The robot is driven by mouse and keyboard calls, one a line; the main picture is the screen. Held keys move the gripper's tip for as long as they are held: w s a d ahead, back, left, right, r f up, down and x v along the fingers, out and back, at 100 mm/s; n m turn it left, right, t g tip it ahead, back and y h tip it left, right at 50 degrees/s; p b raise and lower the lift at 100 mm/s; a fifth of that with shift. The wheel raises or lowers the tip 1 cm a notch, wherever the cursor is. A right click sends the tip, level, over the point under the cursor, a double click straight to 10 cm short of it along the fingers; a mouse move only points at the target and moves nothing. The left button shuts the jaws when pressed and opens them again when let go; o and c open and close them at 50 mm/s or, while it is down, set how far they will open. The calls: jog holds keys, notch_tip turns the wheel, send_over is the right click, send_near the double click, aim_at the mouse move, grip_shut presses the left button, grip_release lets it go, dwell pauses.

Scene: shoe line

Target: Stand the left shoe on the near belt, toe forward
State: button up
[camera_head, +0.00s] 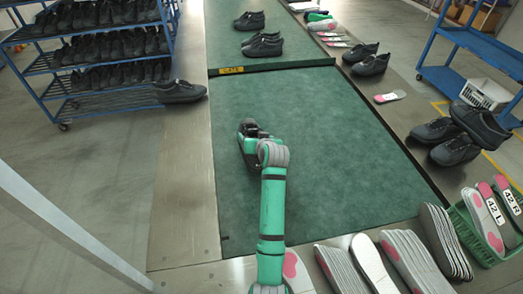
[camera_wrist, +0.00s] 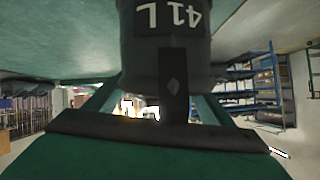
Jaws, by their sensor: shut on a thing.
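A dark shoe marked 41 L (camera_wrist: 140,58) fills the top middle of the wrist view, close to the camera. A dark finger of my gripper (camera_wrist: 174,90) stands against it, and the gripper is shut on it. In the head view my gripper (camera_head: 250,143) is over the left middle of the near belt (camera_head: 325,155), and the hand and arm hide most of the held shoe. I cannot tell the gap between shoe and belt. The near belt is a bare green surface around the gripper.
A dark bar with a yellow tag (camera_head: 231,70) crosses the belt's far end; shoes (camera_head: 262,46) stand beyond it. A shoe rack (camera_head: 95,50) is at left, with a single shoe (camera_head: 180,91) on the ledge. Shoes (camera_head: 455,150) and insole stacks (camera_head: 410,262) line the right and front.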

jog(key=shift+s+d+f, duration=0.15)
jog(key=shift+d+f, duration=0.75)
jog(key=shift+s+d+f, duration=0.1)
jog(key=shift+d+f, duration=0.1)
jog(key=shift+f, duration=0.55)
jog(key=shift+d+f, duration=0.2)
jog(key=shift+f, duration=0.55)
jog(key=shift+s+d+f, duration=0.1)
jog(key=shift+d+f, duration=0.1)
jog(key=shift+f, duration=0.55)
jog(key=o, duration=2.1)
jog(key=shift+f, duration=0.1)
jog(key=shift+c, duration=0.2)
jog(key=v, duration=1.2)
